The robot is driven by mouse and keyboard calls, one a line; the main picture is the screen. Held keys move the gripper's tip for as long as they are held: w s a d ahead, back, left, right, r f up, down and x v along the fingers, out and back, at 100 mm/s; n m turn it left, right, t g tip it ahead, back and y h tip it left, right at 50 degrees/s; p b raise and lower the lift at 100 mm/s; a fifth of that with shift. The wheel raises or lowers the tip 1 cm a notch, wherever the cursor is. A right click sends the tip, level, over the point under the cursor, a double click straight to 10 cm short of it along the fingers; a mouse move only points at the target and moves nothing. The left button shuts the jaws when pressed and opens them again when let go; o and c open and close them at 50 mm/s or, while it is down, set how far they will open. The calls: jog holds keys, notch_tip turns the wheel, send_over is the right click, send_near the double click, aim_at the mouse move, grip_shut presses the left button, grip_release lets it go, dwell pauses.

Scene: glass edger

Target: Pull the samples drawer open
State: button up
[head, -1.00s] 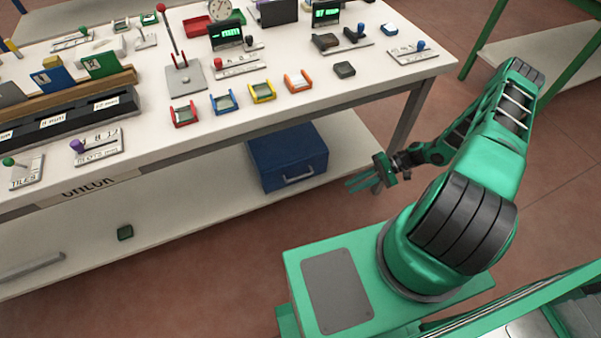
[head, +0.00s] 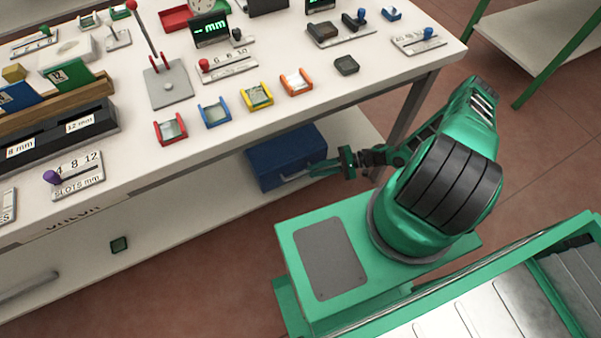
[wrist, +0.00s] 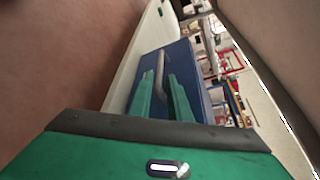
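The samples drawer looks to be the blue box (head: 278,150) on the lower shelf under the bench. It appears shut, with a pale bar handle (head: 295,176) on its front. In the wrist view the blue box (wrist: 187,62) lies ahead, and its handle (wrist: 160,64) runs lengthwise between my finger lines. My gripper (head: 318,169) is at the right end of the drawer front, close to the handle. In the wrist view my gripper (wrist: 160,80) has its two green fingers apart, one on each side of the handle. Whether they touch the handle cannot be told.
The white bench top (head: 345,95) with small coloured trays and gauges overhangs the box. A bench leg (head: 402,120) stands to the right, near my arm. The lower shelf (head: 185,222) is mostly bare left of the box. Red-brown floor is open in front.

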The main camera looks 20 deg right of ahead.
aim_at(302, 174)
jog(key=shift+x, duration=3.15)
jog(key=shift+r, duration=0.1)
jog(key=shift+s, duration=0.1)
grip_shut()
